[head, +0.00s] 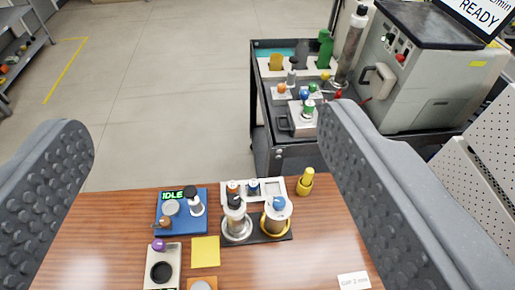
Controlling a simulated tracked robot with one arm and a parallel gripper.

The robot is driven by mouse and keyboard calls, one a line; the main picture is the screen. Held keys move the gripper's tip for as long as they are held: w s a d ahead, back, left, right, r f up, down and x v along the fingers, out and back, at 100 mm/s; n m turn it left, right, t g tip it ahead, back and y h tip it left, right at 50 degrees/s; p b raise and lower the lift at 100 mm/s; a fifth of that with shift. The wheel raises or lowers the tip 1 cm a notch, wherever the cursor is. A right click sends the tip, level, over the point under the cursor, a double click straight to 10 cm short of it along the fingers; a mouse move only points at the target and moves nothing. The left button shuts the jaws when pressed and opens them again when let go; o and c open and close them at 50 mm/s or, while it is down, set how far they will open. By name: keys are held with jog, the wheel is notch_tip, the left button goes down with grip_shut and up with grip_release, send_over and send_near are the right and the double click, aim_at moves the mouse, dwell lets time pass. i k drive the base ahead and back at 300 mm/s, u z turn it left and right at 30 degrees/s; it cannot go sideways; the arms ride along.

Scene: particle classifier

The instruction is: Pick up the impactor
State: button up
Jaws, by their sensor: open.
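My gripper (205,128) is open and empty, its two grey padded fingers at the left and right of the head view. Between and beyond them is a brown wooden table. On it, a metal cylinder with a dark top (237,217) and a wider metal cylinder with a blue knob (276,216) stand side by side on a dark base. I cannot tell for sure which thing is the impactor. My fingers touch neither cylinder.
A blue device reading IDLE (178,226), a yellow square (205,252), a yellow piece (305,181) and a white label (354,281) are on the table. Behind it stand a dark cart (283,158) with several items and a grey READY machine (425,75). Open floor lies back left.

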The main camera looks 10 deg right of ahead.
aim_at(275, 221)
jog(key=k, duration=0.45)
jog(key=u, duration=1)
jog(key=k, duration=0.75)
jog(key=z, duration=1)
jog(key=i, duration=1.05)
